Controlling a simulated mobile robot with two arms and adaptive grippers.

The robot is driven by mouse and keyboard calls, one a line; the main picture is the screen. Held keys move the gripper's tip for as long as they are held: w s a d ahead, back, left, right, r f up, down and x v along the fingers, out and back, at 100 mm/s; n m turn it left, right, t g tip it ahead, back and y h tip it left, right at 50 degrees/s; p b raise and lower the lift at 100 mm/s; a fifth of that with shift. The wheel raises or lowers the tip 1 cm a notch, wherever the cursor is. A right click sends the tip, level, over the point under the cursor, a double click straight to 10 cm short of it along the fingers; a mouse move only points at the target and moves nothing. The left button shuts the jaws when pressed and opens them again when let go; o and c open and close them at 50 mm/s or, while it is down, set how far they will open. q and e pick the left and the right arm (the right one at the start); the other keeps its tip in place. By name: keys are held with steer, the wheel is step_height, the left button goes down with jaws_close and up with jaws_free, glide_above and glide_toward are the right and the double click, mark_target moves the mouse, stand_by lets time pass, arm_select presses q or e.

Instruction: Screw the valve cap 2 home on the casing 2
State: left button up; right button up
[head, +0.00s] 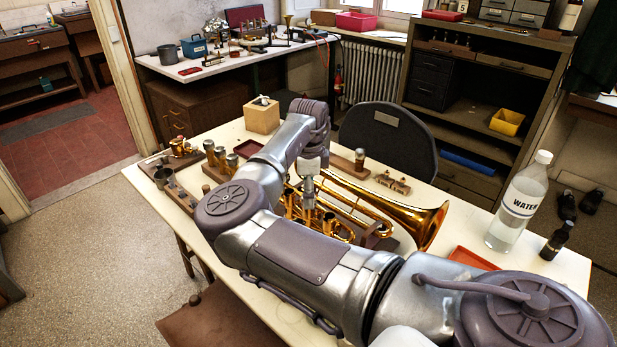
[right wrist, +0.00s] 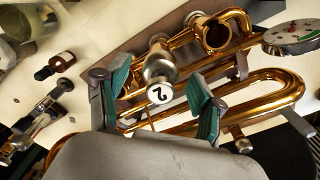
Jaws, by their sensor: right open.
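The brass trumpet (head: 431,222) lies on its side on the pale bench. In the right wrist view, the silver valve cap 2 (right wrist: 158,68), with a white button marked 2 (right wrist: 160,93), stands at the trumpet's valves. Casing 2 is mostly hidden behind it, so I cannot tell how far the cap is seated. A neighbouring brass casing (right wrist: 215,35) shows an open mouth. My right gripper (right wrist: 161,82) is open, its teal-padded fingers on either side of the cap and button, with gaps visible. In the head view my right arm hides part of the trumpet. My left gripper is out of view.
A water bottle (head: 518,203) and a dark small bottle (head: 556,241) stand at the bench's right. A wooden block (head: 262,116) stands at the back. A rack with metal parts (head: 174,190) lies at the left. A dark chair (head: 386,140) is behind the bench.

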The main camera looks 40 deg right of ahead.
steer(key=shift+f, duration=0.4)
steer(key=shift+c, duration=0.2)
jaws_close()
steer(key=shift+r+m+p, duration=0.1)
steer(key=shift+m+p, duration=0.7)
steer(key=shift+m, duration=0.2)
steer(key=shift+m+p, duration=0.55)
steer(key=shift+m, duration=1.05)
